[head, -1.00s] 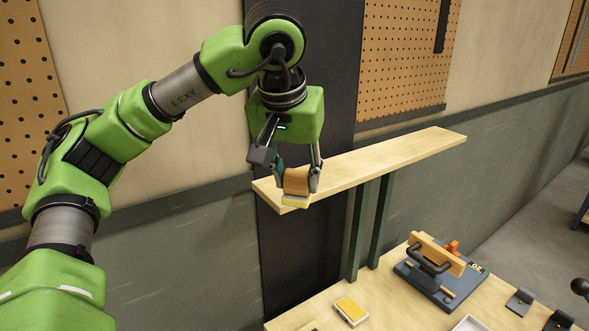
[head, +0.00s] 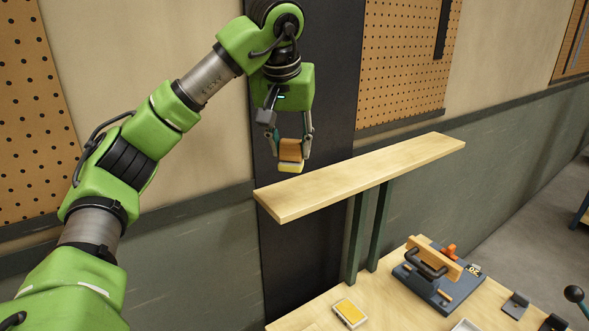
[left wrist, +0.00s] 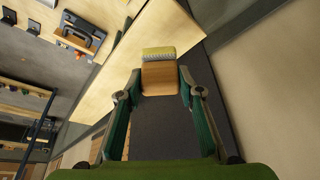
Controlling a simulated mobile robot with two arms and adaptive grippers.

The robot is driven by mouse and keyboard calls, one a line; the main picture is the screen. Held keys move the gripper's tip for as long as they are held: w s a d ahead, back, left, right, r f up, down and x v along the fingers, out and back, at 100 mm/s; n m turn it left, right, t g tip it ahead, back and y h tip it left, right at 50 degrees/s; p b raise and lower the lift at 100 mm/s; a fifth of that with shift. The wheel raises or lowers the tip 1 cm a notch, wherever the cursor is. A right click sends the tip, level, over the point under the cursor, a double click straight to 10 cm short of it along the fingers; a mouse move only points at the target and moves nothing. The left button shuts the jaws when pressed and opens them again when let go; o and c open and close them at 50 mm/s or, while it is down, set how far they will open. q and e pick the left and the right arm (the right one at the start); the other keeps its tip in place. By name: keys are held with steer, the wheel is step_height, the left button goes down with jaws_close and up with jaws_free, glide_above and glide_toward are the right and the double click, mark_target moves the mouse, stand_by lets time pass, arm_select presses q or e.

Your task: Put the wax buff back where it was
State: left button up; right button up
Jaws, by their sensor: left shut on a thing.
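The wax buff (head: 290,148) is a small block with a brown wooden back and a pale yellow pad underneath. My left gripper (head: 291,140) is shut on its wooden part and holds it pad down, above the left end of the wooden shelf (head: 360,175) and apart from it. In the left wrist view the buff (left wrist: 158,78) sits between the two fingertips (left wrist: 160,92), its yellow pad beyond the wood. The shelf (left wrist: 148,25) lies beyond it there. My right gripper is not in view.
The shelf top is bare. Below it, the workbench (head: 395,303) carries a yellow-topped small box (head: 350,312), a dark blue fixture with a wooden bar (head: 440,275) and dark brackets (head: 516,304). Green posts (head: 380,225) stand under the shelf. A dark panel (head: 330,90) is behind my gripper.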

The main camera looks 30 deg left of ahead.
arm_select(q)
steer(key=w+f, duration=0.1)
steer(key=w+a+f, duration=0.1)
steer(key=f, duration=0.1)
steer(key=w+f, duration=0.1)
steer(key=f, duration=0.1)
steer(key=shift+w+a, duration=0.2)
steer(key=shift+w, duration=0.2)
steer(key=shift+a+f+p, duration=0.1)
steer(key=shift+f+p, duration=0.55)
steer(key=shift+f, duration=1)
steer(key=shift+f, duration=0.15)
steer(key=o, duration=1)
steer(key=shift+r, duration=0.45)
steer(key=v, duration=1.1)
steer(key=shift+s+r+b, duration=0.15)
steer(key=shift+r+b, duration=0.1)
steer(key=shift+b, duration=0.05)
